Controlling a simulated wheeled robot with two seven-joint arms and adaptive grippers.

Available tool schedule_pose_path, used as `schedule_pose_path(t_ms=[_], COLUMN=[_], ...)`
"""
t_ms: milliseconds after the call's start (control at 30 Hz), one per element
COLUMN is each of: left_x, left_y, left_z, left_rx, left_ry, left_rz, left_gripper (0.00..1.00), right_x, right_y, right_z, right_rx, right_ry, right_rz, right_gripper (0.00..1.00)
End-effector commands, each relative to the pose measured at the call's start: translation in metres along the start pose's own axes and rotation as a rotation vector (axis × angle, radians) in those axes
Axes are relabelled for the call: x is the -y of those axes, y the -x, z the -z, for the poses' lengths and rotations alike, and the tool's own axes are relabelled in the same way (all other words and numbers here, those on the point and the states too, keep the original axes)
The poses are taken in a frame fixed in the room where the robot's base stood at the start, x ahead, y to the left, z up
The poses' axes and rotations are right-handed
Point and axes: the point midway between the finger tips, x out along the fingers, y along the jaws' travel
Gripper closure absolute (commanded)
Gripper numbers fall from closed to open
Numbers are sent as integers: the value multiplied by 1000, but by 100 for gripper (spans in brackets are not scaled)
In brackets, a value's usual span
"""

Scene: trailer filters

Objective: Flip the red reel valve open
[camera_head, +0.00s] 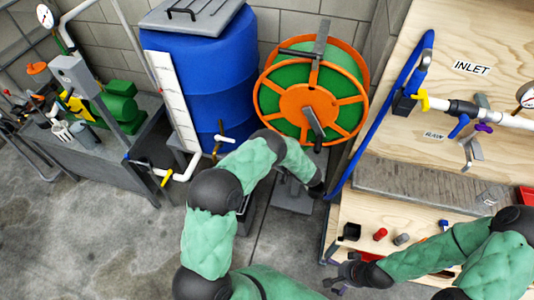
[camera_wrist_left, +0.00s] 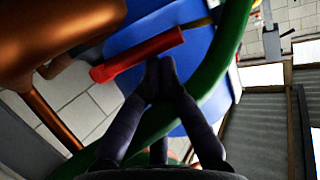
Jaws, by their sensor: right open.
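The red valve handle (camera_wrist_left: 138,55) shows in the left wrist view as a long red bar, slanted across the upper middle. My left gripper (camera_wrist_left: 160,68) has its dark fingertips together just below the bar's right half. I cannot tell whether they touch it. In the head view my left arm reaches to the foot of the orange and green hose reel (camera_head: 310,100), and I cannot make out the red handle there. My right gripper (camera_head: 342,274) is open and empty in front of the wooden bench's lower shelf.
A green hose (camera_wrist_left: 225,65) curves behind my left fingers, with an orange reel part (camera_wrist_left: 60,35) at upper left. A blue barrel (camera_head: 205,80) stands left of the reel. The wooden bench (camera_head: 440,85) with pipes and valves stands right. The floor at lower left is clear.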

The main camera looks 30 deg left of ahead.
Motion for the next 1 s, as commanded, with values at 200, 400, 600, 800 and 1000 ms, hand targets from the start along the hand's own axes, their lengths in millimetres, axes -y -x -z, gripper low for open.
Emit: schedule_pose_path(t_ms=[200,400,600,800,1000], left_x=[1,1,0,0,-1], left_y=[3,4,6,7,8], left_z=[-7,-7,-8,-8,-8], left_rx=[9,9,9,9,9], left_ry=[-9,-9,-9,-9,-9], left_rz=[-3,-3,-3,-3,-3], left_gripper=[100,100,100,100,100], right_x=[0,0,0,0,0], right_y=[0,0,0,0,0], right_z=[0,0,0,0,0], right_rx=[0,0,0,0,0], right_ry=[0,0,0,0,0], right_rz=[0,0,0,0,0], right_gripper=[0,0,0,0,0])
